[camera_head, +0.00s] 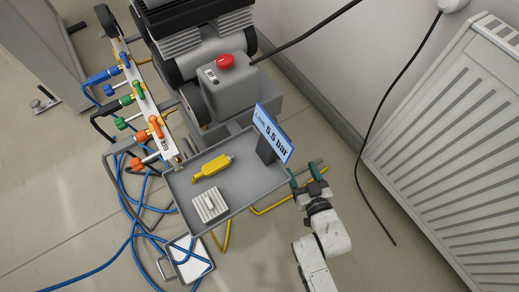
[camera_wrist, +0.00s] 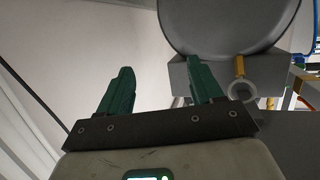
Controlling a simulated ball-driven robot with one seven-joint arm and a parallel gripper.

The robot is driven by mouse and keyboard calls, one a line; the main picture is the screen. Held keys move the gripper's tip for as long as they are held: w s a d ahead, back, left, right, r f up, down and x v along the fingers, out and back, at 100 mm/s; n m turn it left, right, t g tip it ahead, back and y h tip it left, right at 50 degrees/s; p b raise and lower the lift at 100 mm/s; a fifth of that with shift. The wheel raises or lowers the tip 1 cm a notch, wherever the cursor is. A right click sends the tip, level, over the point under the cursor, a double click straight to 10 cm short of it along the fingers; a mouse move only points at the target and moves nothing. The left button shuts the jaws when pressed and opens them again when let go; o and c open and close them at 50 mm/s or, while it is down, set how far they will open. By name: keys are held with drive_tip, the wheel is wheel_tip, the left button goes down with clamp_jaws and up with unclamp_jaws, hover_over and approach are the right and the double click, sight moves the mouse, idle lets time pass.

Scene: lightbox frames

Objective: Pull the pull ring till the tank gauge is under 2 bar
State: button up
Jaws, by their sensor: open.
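The pull ring (camera_wrist: 232,90) is a pale ring below a short yellow stem, under the round grey tank end (camera_wrist: 228,22) in the wrist view. My gripper (camera_wrist: 160,64) is open, its two green fingers apart with nothing between them. The ring lies to the right of the right finger, apart from it. In the head view my gripper (camera_head: 305,178) is beside the tray's right corner; I cannot make out the ring there. A blue display (camera_head: 273,133) reads "LINE 5.5 bar". I see no gauge marked as the tank's.
A grey tray (camera_head: 242,201) holds a yellow tool (camera_head: 212,167) and a ribbed metal block (camera_head: 209,205). A box with a red knob (camera_head: 226,61) stands behind. Coloured valves and blue hoses are at left.

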drive_tip(key=s+a+r+n+t+y, duration=0.3)
drive_tip(key=s+a+r+t+y, duration=0.15)
drive_tip(key=a+y, duration=0.4)
drive_tip(key=b+x, duration=0.1)
drive_tip(key=x, duration=0.4)
drive_tip(key=b+x, duration=0.1)
drive_tip(key=x, duration=0.4)
drive_tip(key=shift+s+a+f, duration=0.1)
drive_tip(key=shift+a+f, duration=0.1)
drive_tip(key=shift+a, duration=0.1)
clamp_jaws()
